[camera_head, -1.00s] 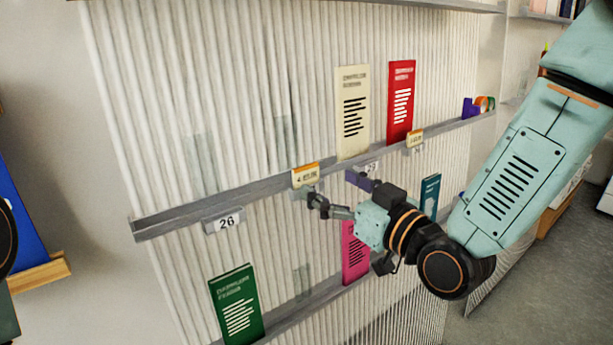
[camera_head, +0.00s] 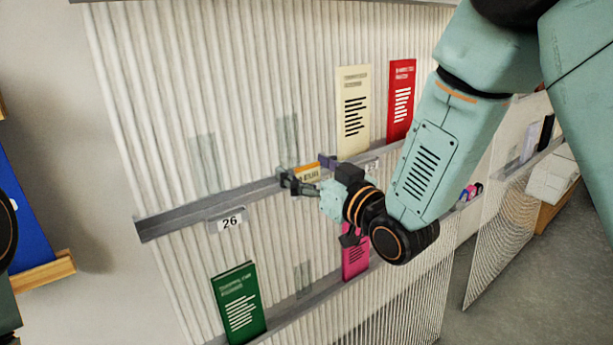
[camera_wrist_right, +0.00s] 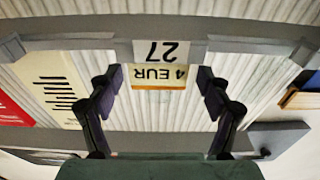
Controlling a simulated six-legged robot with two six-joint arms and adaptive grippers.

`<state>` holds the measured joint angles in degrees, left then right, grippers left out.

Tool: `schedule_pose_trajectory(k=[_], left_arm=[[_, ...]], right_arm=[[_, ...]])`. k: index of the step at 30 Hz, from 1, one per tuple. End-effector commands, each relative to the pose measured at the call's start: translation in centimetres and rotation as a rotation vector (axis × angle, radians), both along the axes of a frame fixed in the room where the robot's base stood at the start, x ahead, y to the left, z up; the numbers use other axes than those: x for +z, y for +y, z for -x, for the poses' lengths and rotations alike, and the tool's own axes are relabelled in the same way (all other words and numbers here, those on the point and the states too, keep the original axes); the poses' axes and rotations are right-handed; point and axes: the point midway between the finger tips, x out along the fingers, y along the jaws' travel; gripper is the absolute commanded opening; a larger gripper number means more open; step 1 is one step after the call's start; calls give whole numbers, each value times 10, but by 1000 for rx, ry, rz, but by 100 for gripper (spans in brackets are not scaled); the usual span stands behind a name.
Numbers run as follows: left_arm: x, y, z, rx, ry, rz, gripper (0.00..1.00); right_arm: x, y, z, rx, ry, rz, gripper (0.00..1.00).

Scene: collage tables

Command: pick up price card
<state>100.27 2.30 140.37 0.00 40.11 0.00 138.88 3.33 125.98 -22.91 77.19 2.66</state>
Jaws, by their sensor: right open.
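In the right wrist view the price card (camera_wrist_right: 160,77) appears upside down, reads "4 EUR", and adjoins a white "27" label (camera_wrist_right: 160,50). My right gripper (camera_head: 305,169) is in front of the rail, one finger on each side of the card. In the right wrist view my right gripper (camera_wrist_right: 159,80) is open, with gaps between its fingers and the card's edges. Part of the card is hidden by the gripper in the head view. My left gripper is not in view.
The grey upper rail (camera_head: 180,218) carries a "26" label (camera_head: 230,222). A cream leaflet (camera_head: 354,105) and a red leaflet (camera_head: 401,95) stand right of the card. A green leaflet (camera_head: 239,302) and a pink leaflet (camera_head: 355,264) are on the lower rail.

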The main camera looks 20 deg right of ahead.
Motion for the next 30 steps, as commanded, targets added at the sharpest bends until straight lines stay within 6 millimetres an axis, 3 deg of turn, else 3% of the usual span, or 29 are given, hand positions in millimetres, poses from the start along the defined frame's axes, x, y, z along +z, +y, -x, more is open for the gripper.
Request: schedule_pose_trajectory(k=[4, 20, 30], left_arm=[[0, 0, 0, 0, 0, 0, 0], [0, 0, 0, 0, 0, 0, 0], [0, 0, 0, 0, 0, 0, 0]], right_arm=[[0, 0, 0, 0, 0, 0, 77], [0, 0, 0, 0, 0, 0, 35], [8, 0, 0, 0, -2, 0, 34]])
